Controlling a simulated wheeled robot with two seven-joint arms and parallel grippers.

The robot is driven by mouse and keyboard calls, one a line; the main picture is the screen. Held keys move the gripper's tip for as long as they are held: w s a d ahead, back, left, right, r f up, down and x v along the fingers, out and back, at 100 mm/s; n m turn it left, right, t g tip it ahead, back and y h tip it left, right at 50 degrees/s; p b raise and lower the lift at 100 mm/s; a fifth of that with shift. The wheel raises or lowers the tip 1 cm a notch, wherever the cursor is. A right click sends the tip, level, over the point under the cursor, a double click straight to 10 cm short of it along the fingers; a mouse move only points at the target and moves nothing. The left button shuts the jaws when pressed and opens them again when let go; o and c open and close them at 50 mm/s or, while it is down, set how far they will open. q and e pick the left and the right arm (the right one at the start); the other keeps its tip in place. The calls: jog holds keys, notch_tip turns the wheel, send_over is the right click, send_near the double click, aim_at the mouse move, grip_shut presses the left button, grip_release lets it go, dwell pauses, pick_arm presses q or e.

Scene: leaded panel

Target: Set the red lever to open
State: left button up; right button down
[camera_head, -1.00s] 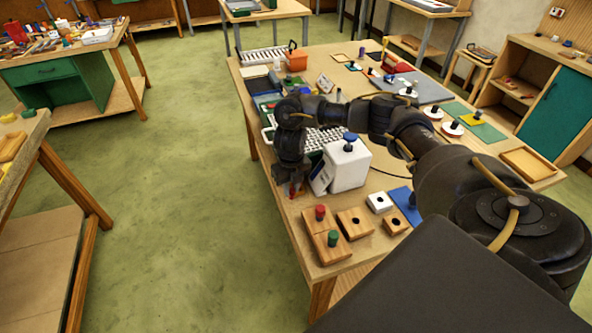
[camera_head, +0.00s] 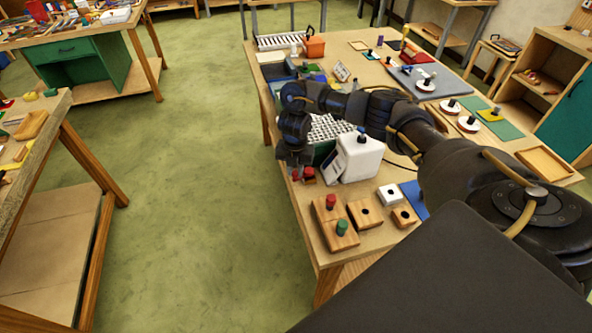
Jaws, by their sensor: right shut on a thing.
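A small red part (camera_head: 309,174), which looks like the red lever, is at the left edge of the workbench (camera_head: 300,238), beside the white box. My right gripper (camera_head: 296,172) points down there and is shut, with red showing at its fingertips. The fingers and wrist hide much of the lever, so its angle and setting cannot be told. My left gripper is out of view.
Wooden blocks with a red peg (camera_head: 331,202) and a green peg (camera_head: 342,227) lie nearer. Green floor is clear to the left.

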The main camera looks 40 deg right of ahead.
aim_at(295, 172)
jog(key=shift+w, duration=0.1)
dwell(0.4)
jog(key=c, duration=1.3)
grip_release()
jog(key=shift+o, duration=0.2)
jog(key=shift+r, duration=0.55)
notch_tip(295, 172, up, 10)
jog(key=shift+f+p, duration=0.15)
jog(key=shift+p, duration=0.15)
